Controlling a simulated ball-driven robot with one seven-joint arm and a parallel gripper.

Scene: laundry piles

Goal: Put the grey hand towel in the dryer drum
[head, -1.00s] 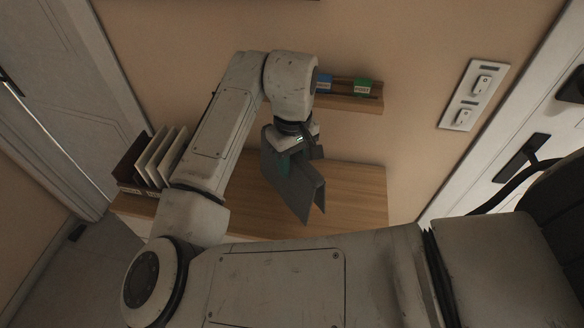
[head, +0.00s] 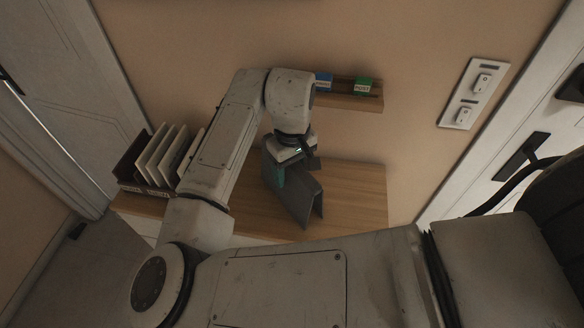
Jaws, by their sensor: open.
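My gripper (head: 306,205) hangs at the end of my arm over the wooden tabletop. Two broad dark grey panels spread below the wrist, with a gap between their lower ends, and a teal patch shows on the left side. The gripper is open, and I see nothing between the panels. I cannot tell whether their lower ends touch the wood. No grey hand towel that I can make out and no dryer drum are in the head view.
The wooden tabletop (head: 358,195) is bare to the right of my gripper. A dark rack with pale upright panels (head: 160,155) stands at its left end. A small wall shelf (head: 350,100) holds blue and green labelled items. Doors stand left and right; a switch plate (head: 474,94) is on the wall.

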